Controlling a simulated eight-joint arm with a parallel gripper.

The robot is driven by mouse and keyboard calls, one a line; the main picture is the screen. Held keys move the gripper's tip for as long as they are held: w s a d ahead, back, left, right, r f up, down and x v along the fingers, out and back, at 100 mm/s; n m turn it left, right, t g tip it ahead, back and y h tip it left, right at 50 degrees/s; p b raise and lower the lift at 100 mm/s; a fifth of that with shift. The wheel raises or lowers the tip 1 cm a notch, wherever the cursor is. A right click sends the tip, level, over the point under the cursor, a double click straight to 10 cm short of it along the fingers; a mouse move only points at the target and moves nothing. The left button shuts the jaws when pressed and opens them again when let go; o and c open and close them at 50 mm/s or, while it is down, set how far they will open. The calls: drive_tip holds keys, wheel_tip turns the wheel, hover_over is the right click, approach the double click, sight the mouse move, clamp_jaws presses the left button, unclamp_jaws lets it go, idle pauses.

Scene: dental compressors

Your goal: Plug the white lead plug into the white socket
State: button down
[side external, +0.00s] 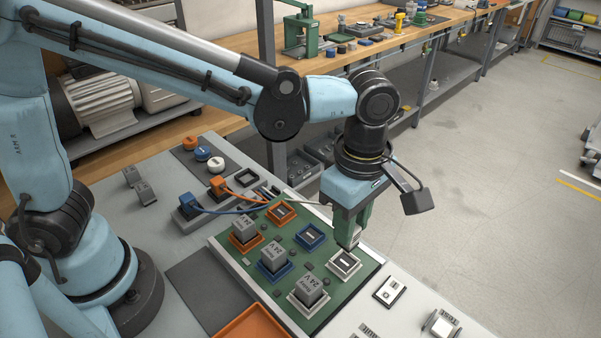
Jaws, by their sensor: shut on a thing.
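My gripper (351,238), with green fingers, points down at the right side of the green board. It is shut on the white lead plug (355,238), of which only a small pale part shows between the fingers. The white socket (345,263), a white square frame with a slot in its middle, sits on the board just below the fingertips. The plug is above the socket's back edge; I cannot tell if they touch. A pale lead (305,202) runs from the left toward my gripper.
The green board (240,264) also carries an orange socket (280,211), a blue socket (311,236) and several grey relay blocks (308,289). Orange and blue plugs stand at the left with their leads. An orange tray (255,325) is in front.

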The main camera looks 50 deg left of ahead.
drive_tip(key=shift+f, duration=1.7)
drive_tip(key=shift+f, duration=1.05)
idle(0.7)
drive_tip(key=c, duration=0.8)
unclamp_jaws()
drive_tip(key=shift+o, duration=0.3)
drive_tip(key=shift+o, duration=1.2)
drive_tip(key=shift+r, duration=0.15)
drive_tip(key=shift+r, duration=3.4)
